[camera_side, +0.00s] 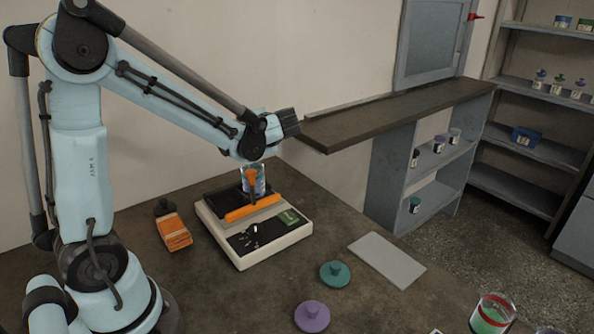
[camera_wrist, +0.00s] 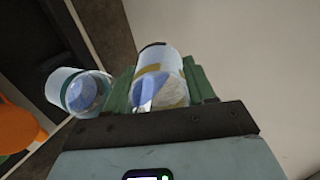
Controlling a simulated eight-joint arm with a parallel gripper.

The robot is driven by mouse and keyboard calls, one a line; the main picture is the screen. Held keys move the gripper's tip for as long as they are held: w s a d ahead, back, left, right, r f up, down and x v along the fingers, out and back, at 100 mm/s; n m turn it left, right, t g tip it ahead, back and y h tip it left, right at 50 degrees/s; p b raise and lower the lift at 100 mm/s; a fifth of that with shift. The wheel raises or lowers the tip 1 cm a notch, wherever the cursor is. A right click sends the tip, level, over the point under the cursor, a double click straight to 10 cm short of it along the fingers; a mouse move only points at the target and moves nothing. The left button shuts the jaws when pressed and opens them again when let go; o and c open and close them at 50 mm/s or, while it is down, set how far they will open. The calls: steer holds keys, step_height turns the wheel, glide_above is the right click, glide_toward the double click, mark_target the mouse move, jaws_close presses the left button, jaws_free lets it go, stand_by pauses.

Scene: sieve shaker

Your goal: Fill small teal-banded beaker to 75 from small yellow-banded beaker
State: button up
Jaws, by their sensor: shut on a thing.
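The small yellow-banded beaker (camera_wrist: 160,72) is clear glass with bluish contents, and sits between the green fingers of my gripper (camera_wrist: 160,80) in the wrist view. My gripper is shut on it. The small teal-banded beaker (camera_wrist: 76,90) is just left of it, also clear with something bluish inside. In the side view a clear beaker (camera_side: 259,180) with bluish contents stands over the scale (camera_side: 272,240), right below my wrist; its band is hard to tell. My fingers are mostly hidden behind my wrist there. The scale readout is too small to read.
An orange piece (camera_side: 252,208) lies across the scale. A red-rimmed beaker with green contents (camera_side: 491,315) stands at front right. Shelves hold several jars.

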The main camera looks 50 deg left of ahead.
steer(key=shift+f, duration=0.1)
stand_by(0.4)
steer(key=shift+d+r+y, duration=0.1)
steer(key=shift+r+y, duration=0.15)
steer(key=shift+y, duration=0.15)
stand_by(0.5)
steer(key=shift+f+h, duration=0.15)
steer(key=shift+h, duration=0.15)
steer(key=shift+a+r+h, duration=0.25)
steer(key=shift+r+h, duration=0.2)
steer(key=shift+h, duration=0.55)
steer(key=shift+f+h, duration=0.3)
steer(key=shift+h, duration=0.2)
